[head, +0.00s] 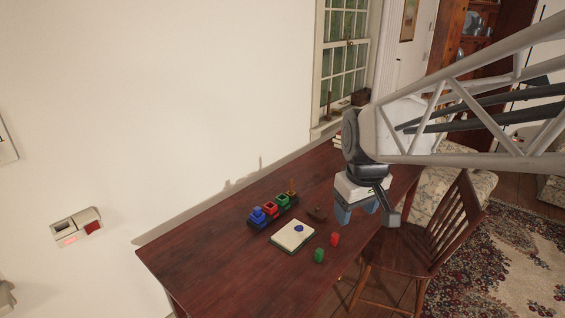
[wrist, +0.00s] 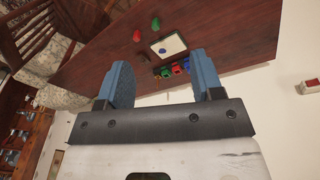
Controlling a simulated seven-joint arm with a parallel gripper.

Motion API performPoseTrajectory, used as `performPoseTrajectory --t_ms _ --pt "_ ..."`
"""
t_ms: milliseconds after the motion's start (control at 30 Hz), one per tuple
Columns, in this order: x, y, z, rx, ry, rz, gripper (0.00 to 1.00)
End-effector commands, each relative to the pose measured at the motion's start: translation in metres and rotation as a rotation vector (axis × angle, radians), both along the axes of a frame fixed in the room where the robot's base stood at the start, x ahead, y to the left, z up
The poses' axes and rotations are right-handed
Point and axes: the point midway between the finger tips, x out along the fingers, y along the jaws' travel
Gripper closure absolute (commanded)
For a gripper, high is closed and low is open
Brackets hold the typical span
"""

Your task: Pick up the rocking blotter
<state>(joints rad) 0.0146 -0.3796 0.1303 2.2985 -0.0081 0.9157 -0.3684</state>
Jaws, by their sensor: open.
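My gripper (head: 357,208) is open and empty, above the table and to the right of the blotter. In the wrist view its two blue fingers (wrist: 160,65) stand wide apart, with the table things beyond them.
A white pad (head: 293,236) bears a blue piece. A dark rack (head: 259,223) holds several coloured blocks behind it. A red piece (head: 335,239) and a green piece (head: 319,255) stand near the front edge. A wooden chair (head: 425,235) is close at right. The table's left part is clear.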

Motion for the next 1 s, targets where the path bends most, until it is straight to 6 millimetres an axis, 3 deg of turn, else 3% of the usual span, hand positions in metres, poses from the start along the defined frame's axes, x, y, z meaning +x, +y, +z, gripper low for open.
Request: performPoseTrajectory --t_ms 433,1000 --pt "0.115 -0.004 -0.018 -0.04 0.043 0.264 0.39" --pt "0.255 -0.011 -0.079 -0.076 0.092 0.603 0.39"
